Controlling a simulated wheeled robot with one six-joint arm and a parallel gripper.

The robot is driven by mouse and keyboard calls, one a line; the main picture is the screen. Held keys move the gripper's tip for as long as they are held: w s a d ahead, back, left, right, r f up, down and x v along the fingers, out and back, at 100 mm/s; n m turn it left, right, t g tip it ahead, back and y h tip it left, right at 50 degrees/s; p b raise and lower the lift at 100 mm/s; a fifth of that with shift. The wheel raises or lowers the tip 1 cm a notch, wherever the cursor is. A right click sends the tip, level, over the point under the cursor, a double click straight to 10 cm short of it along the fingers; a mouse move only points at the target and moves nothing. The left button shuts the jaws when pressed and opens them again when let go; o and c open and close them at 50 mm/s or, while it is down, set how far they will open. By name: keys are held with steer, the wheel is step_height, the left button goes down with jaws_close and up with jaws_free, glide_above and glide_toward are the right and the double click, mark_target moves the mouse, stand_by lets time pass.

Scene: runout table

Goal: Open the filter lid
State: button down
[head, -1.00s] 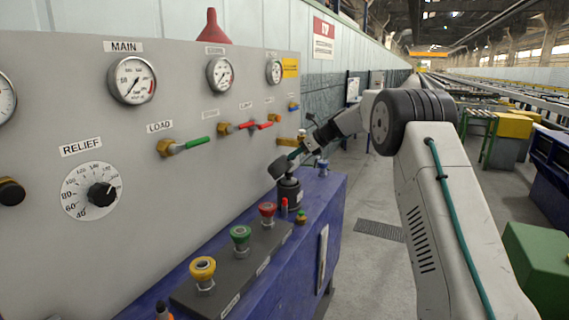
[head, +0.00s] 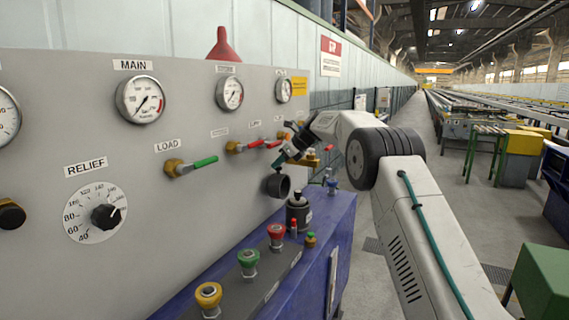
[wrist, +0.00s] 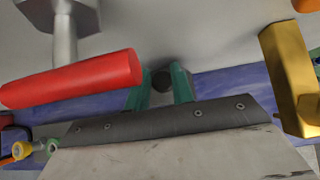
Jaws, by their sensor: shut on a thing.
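The filter lid (head: 277,186) is a dark round cap, tipped on its side above and left of the filter body in the head view. The filter body (head: 299,217) is a dark upright cylinder on the blue bench, with a narrower dark piece standing up at its top. My gripper (head: 281,163) reaches down to the lid from the upper right and is shut on it. The rest of the lid is hidden there.
The grey gauge panel (head: 80,255) stands close on the left. A red handle (wrist: 75,80) and a brass fitting (wrist: 288,75) flank my fingers. Red, green and yellow knobs (head: 248,260) line the bench front.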

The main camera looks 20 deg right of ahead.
steer(key=shift+w+a+f, duration=0.15)
steer(key=shift+w, duration=0.05)
stand_by(0.4)
steer(key=c, duration=1.2)
jaws_free()
steer(key=shift+o, duration=0.2)
steer(key=v, duration=0.7)
steer(key=shift+s+r, duration=0.2)
steer(key=shift+r, duration=0.1)
